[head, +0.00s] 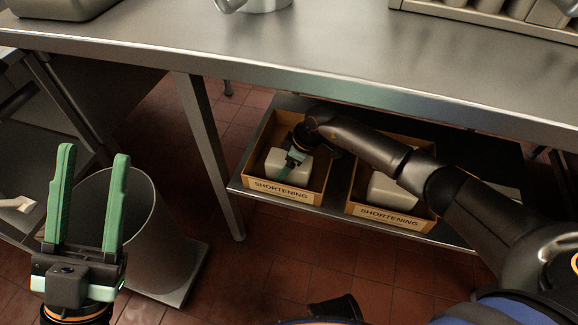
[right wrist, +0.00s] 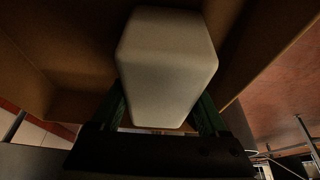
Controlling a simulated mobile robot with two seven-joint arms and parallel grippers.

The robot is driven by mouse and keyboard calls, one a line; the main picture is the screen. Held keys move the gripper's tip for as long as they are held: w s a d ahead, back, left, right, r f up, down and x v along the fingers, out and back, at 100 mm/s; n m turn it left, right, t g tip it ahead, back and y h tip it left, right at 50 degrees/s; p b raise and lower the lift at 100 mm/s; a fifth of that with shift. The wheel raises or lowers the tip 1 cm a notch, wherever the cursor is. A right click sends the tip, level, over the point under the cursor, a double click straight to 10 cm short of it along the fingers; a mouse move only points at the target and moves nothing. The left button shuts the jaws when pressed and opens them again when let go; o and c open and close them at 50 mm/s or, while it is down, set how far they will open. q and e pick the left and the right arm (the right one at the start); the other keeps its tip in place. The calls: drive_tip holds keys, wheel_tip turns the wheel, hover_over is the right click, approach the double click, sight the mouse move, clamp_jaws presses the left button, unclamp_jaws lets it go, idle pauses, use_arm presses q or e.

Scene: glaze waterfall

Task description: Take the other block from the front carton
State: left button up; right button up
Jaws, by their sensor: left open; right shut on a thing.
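Two cardboard cartons marked SHORTENING stand on the shelf under the steel table: a left carton (head: 325,174) and a right carton (head: 352,195). My right arm reaches into the left carton. There my right gripper (head: 291,160) is shut on a pale block (head: 272,164), which is low inside the carton. The right wrist view shows this block (right wrist: 166,60) between the green fingers, with carton walls around it. A pale block (head: 388,192) lies in the right carton, partly behind my arm. My left gripper (head: 93,154) is open and empty, fingers up, at the lower left.
The steel table top (head: 300,55) overhangs the shelf (head: 238,185). A table leg (head: 208,150) stands left of the cartons. A grey bin (head: 150,235) stands behind my left gripper. The tiled floor (head: 290,260) in front of the shelf is clear.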

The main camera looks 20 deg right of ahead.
clamp_jaws()
drive_tip(key=shift+r, duration=0.1)
